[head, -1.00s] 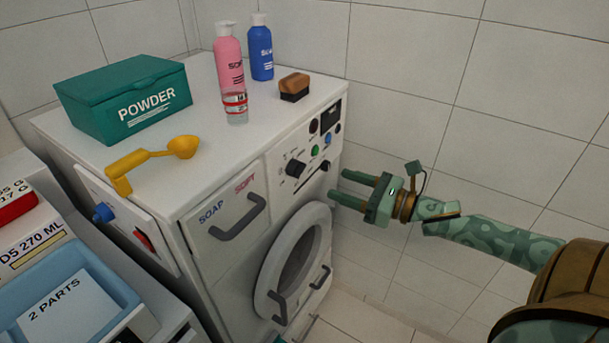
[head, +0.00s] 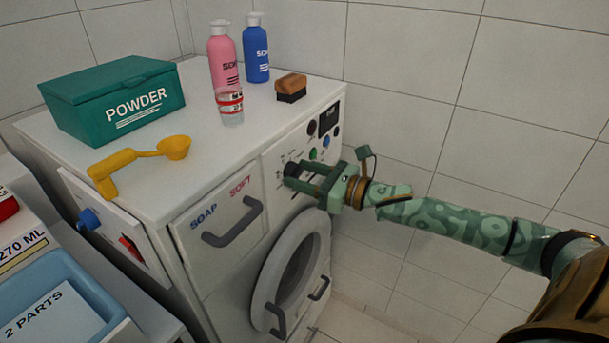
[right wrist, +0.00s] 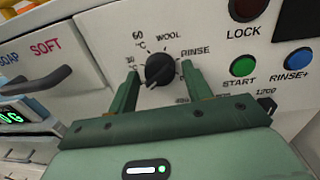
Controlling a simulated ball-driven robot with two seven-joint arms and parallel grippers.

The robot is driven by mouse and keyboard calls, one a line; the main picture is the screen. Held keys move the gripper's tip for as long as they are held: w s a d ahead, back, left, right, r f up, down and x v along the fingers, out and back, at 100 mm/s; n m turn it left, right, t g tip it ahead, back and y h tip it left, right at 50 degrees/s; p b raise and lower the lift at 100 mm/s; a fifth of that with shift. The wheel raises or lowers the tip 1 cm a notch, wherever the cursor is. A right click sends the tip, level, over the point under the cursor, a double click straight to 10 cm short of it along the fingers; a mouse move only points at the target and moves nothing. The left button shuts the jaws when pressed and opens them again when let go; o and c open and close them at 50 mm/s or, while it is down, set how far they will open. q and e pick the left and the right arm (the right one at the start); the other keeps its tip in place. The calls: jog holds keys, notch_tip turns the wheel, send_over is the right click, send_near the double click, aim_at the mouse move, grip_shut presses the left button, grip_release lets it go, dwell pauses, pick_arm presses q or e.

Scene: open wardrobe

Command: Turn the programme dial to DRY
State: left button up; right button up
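The programme dial (head: 290,169) is a black knob on the white front panel of the washing machine. In the right wrist view the dial (right wrist: 160,69) has readable labels 60, WOOL and RINSE around its top. No DRY label is readable there, and some lower marks are partly hidden by a finger. I cannot tell which mark the dial points to. My right gripper (head: 301,174) is open at the panel. In the right wrist view its two green fingers stand either side of the dial, with a visible gap at each side. My left gripper is not in view.
A green START button (right wrist: 243,66), blue RINSE+ button (right wrist: 299,58) and dark LOCK knob (right wrist: 247,8) sit right of the dial. The SOAP/SOFT drawer (head: 218,215) is to the left. The round door (head: 308,245) is below. Bottles, a brush and a powder box stand on top.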

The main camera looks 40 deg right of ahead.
jog(key=c, duration=0.7)
jog(key=shift+o, duration=0.3)
